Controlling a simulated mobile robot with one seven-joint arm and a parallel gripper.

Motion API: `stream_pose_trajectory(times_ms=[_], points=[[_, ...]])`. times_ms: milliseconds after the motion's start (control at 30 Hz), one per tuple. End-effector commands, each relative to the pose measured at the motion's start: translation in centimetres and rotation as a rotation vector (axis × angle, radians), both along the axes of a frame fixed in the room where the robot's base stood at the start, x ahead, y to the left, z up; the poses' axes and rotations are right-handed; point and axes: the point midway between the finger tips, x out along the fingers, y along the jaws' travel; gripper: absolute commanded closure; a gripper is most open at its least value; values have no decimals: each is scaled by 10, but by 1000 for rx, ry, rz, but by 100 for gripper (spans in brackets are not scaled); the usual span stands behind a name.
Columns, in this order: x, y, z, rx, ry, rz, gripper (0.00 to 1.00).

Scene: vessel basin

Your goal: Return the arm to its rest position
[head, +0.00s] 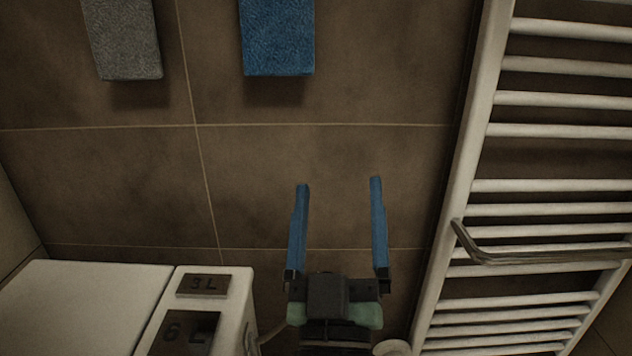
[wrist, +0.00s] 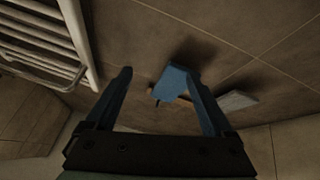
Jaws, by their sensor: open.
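My gripper (head: 339,185) is at the lower middle of the head view, its two blue fingers wide apart and pointing up in the picture. Nothing is between the fingers, and brown tiles show behind them. In the wrist view my gripper (wrist: 158,76) also shows both fingers spread. A blue towel-like block (wrist: 172,84) appears beyond the fingertips there, apart from them. The rest of my arm is mostly hidden below the frame.
A blue towel (head: 278,38) and a grey towel (head: 124,40) hang at the top against the tiles. A white towel radiator (head: 545,185) with a bent metal bar (head: 535,257) stands right. A white cistern-like box (head: 85,300) with "3 L" (head: 204,285) and "6 L" plates is lower left.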

Motion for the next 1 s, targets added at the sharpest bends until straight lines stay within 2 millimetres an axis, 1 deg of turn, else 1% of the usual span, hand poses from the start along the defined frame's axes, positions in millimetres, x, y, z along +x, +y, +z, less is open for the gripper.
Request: stream_pose_trajectory(times_ms=[33,67,100,200,300,400,467,500,667,767,867,1000], points=[[-6,3,43,28,-58,24,13],[-10,4,64,45,-82,37,13],[-17,6,88,66,-110,56,13],[-38,11,141,113,-172,104,13],[-61,16,182,148,-226,150,13],[-87,21,217,176,-276,195,13],[-103,24,234,191,-303,223,13],[-99,24,248,193,-291,221,13],[-97,23,282,191,-286,218,13],[-97,23,307,191,-285,217,13],[-97,23,336,190,-285,217,13],[-97,24,380,190,-284,217,13]])
